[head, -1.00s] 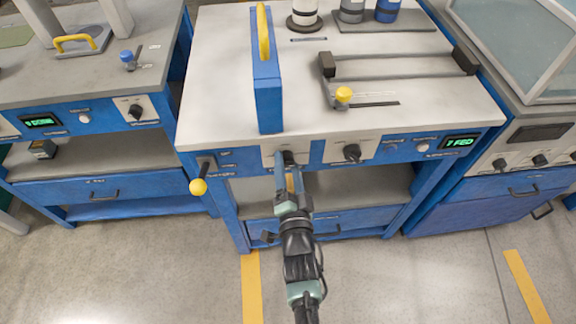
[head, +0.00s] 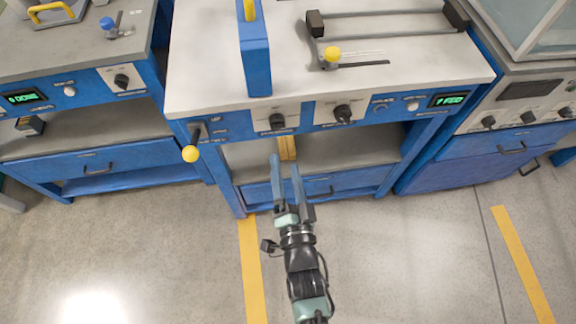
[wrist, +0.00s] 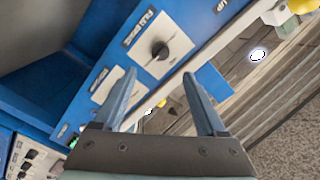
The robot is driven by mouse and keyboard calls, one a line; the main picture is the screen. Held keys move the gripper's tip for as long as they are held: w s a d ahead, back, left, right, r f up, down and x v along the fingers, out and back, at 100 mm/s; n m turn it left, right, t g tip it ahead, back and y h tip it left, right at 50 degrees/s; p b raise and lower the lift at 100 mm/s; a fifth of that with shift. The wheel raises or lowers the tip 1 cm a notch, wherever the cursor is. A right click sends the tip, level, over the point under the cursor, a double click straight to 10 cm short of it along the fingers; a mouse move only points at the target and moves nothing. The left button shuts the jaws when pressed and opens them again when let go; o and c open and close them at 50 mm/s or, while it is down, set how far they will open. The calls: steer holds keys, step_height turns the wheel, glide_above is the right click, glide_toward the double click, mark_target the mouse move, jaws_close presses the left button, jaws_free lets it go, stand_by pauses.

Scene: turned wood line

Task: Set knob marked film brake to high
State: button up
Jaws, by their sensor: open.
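The knob marked film brake (wrist: 160,50) is a round black knob on a pale plate in the wrist view, with its label beside it. From its place nearest the yellow-balled lever, it is the left black knob (head: 277,122) of the middle bench in the head view. Its setting cannot be read. My gripper (head: 285,164) is open and empty, in front of and below this knob, not touching it. In the wrist view, the two blue fingers (wrist: 159,76) stand apart, with the knob beyond them.
A second black knob (head: 343,114) sits to the right on the same panel, then a green display (head: 448,100). A lever with a yellow ball (head: 191,153) hangs at the panel's left end. A drawer (head: 350,182) lies below the open shelf. The floor in front is clear.

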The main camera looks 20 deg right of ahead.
steer(key=shift+v, duration=1.3)
